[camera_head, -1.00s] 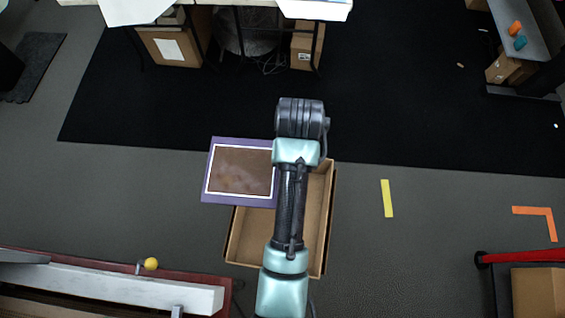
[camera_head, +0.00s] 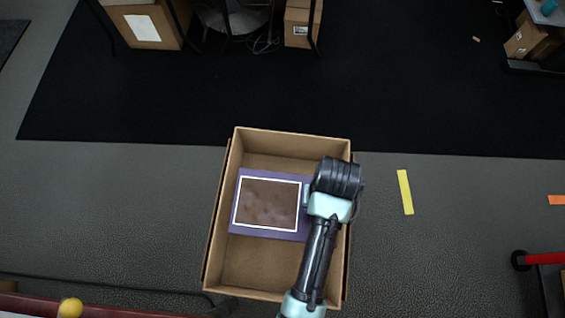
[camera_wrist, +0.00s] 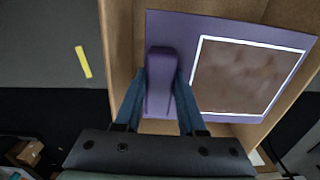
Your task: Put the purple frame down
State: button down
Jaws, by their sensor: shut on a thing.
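The purple frame (camera_head: 268,233) has a white inner border and a brown picture. In the head view it lies within the outline of an open cardboard box (camera_head: 255,278), near the box's middle. My arm covers its right end. In the wrist view my gripper (camera_wrist: 160,88) is shut on a raised purple grip at one end of the purple frame (camera_wrist: 235,29). The box walls (camera_wrist: 121,40) show around the frame there. I cannot tell whether the frame touches the box floor.
A yellow floor strip (camera_head: 405,192) lies right of the box. A red barrier (camera_head: 544,259) stands at the lower right. A yellow ball (camera_head: 70,308) is at the lower left. The grey floor left of the box is clear.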

jog(key=f+b, duration=0.2)
jog(key=f, duration=0.1)
jog(key=s+f+b, duration=0.1)
jog(key=f, duration=0.1)
jog(key=shift+s+d+f, duration=0.1)
jog(key=shift+d+f, duration=0.05)
jog(key=shift+d, duration=0.25)
notch_tip(320, 180, down, 10)
jog(key=b, duration=0.3)
jog(key=shift+b, duration=0.3)
jog(key=shift+f, duration=0.1)
jog(key=c, duration=0.5)
grip_release()
notch_tip(320, 180, up, 12)
jog(key=p, duration=0.4)
